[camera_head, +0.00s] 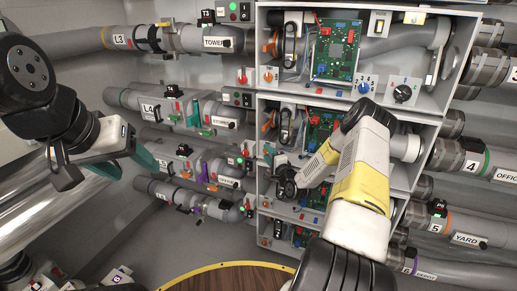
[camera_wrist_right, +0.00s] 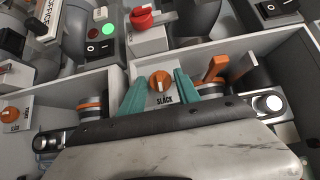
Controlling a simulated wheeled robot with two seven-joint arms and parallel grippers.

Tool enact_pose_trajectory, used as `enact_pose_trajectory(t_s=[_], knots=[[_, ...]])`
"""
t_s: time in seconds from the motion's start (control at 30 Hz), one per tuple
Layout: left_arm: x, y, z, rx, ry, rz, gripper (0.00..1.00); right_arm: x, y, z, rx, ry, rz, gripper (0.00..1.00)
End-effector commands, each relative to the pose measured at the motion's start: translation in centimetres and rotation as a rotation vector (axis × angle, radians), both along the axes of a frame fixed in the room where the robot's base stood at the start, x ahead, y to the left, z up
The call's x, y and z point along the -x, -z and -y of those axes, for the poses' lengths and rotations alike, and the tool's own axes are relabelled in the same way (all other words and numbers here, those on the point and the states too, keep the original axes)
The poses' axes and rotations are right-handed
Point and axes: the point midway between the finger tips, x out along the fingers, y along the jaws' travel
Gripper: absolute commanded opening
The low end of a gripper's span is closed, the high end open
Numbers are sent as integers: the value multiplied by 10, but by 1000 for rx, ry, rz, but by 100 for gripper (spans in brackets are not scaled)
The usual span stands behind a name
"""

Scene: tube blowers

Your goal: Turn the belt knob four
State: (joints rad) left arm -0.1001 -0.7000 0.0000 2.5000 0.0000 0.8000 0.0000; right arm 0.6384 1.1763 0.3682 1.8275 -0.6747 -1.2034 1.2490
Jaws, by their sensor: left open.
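An orange knob (camera_wrist_right: 160,84) sits on a white plate labelled "SLACK" in the right wrist view. My right gripper (camera_wrist_right: 160,78) has its two teal fingers apart, one on each side of this knob, with a gap visible on both sides. Whether the fingers reach down around the knob cannot be told. In the head view my right gripper (camera_head: 272,160) is at the left side of the cabinet, largely hidden by its own wrist. My left gripper (camera_head: 126,168) is open and empty at the left, in front of the pipes.
The grey cabinet (camera_head: 258,100) has stacked compartments with green circuit boards (camera_head: 336,50). Another orange knob (camera_wrist_right: 12,113) is in the neighbouring bay. An orange lever (camera_wrist_right: 215,68) and a red knob (camera_wrist_right: 141,18) stand close to the right fingers. Labelled pipes run on both sides.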

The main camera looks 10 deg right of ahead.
Motion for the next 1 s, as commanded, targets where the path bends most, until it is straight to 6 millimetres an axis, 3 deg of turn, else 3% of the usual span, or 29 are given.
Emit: enact_pose_trajectory(t_s=[0.27, 0.47, 1.0], knots=[[0, 0, 0, 0, 0, 0, 61, -2, 0, 0, 0, 0, -1, 39], [0, 0, 0, 0, 0, 0, 61, -2, 0, -1, 0, 0, -1, 0], [0, 0, 0, 0, 0, 0, 61, -2, -3, -1, 117, -2, -79, 0]])
